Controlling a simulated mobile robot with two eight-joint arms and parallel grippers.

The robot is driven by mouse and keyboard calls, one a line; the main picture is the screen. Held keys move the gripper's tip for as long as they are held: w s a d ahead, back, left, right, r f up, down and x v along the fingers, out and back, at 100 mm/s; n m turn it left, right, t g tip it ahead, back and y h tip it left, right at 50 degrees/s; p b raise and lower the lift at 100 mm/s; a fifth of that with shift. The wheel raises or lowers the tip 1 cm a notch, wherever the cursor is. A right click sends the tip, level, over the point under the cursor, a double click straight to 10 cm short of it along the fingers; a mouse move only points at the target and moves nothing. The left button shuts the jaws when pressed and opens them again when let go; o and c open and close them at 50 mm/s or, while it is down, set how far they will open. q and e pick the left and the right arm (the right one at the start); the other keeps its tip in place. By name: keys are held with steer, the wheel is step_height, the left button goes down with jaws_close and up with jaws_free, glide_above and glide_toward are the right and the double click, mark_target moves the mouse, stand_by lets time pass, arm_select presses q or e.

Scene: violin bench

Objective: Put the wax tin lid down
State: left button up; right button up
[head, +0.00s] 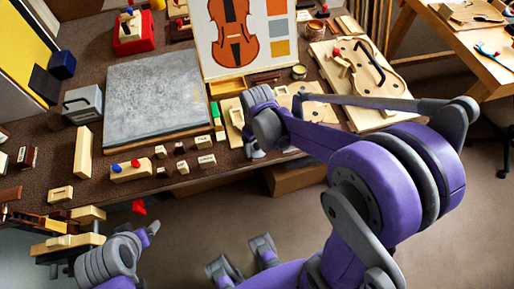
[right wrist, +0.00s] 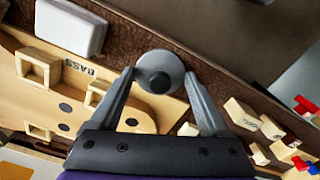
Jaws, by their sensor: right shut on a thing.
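The wax tin lid (right wrist: 160,64), a round grey disc with a dark centre, sits between the fingertips of my right gripper (right wrist: 160,88) in the right wrist view. The gripper is shut on it near the front edge of the brown bench. In the head view my right gripper (head: 256,150) is at that edge, and the lid is hidden or too small to make out. I cannot tell whether the lid touches the bench. A small round tin (head: 299,72) stands farther back. My left gripper (head: 148,231) is at the lower left, its fingers unclear.
A wooden board marked BASS (right wrist: 105,85) lies beside the right gripper, with a white block (right wrist: 70,27) past it. Several small wooden blocks (head: 206,161) line the bench's front edge. A grey stone slab (head: 155,95) and violin plate (head: 362,75) take up much room.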

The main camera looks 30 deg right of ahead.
step_height(320, 180, down, 2)
steer(key=shift+f, duration=0.1)
steer(key=o, duration=1.2)
steer(key=shift+f, duration=0.1)
steer(key=shift+c, duration=0.2)
